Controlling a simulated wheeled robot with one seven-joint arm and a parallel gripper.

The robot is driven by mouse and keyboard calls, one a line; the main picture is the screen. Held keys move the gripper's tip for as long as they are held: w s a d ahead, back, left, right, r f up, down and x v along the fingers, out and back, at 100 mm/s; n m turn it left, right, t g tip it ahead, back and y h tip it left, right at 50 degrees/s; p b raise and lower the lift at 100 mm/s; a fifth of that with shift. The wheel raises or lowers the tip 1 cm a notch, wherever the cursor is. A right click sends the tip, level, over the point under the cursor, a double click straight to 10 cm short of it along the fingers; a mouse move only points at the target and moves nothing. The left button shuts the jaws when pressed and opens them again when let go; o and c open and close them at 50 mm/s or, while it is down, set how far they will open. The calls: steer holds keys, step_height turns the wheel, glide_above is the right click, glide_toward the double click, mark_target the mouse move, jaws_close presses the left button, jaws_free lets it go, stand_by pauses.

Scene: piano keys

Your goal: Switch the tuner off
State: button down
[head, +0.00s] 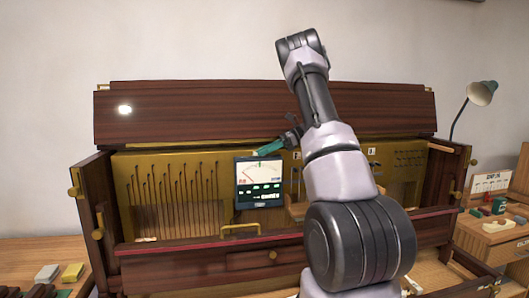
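The tuner (258,196) is a small dark-framed device with a light dial screen and a dark lower band with green and white marks. It stands upright in front of the brass-coloured panel inside the piano case, and its screen looks lit. My gripper (268,149) is just above the tuner's upper right corner, pointing left. A green, pale-tipped piece shows at its end; I cannot tell whether it is a finger or something held. The finger gap is too small to make out, and any contact with the tuner cannot be told.
The wooden piano case (190,255) surrounds the tuner, with its raised lid (200,110) behind. A brass handle (240,228) is below the tuner. Loose blocks (72,272) lie at the left. My arm hides the middle right.

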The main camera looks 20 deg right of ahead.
steer(key=shift+a+r+h, duration=0.15)
steer(key=shift+h, duration=0.4)
steer(key=shift+a+r+h, duration=0.15)
steer(key=shift+h, duration=0.4)
steer(key=shift+w+g+h, duration=0.1)
steer(key=shift+g+h, duration=0.2)
steer(key=shift+h, duration=0.7)
steer(key=c, duration=0.7)
jaws_free()
steer(key=v, duration=1)
steer(key=shift+w, duration=0.1)
steer(key=shift+d+r, duration=0.3)
steer(key=shift+r, duration=0.1)
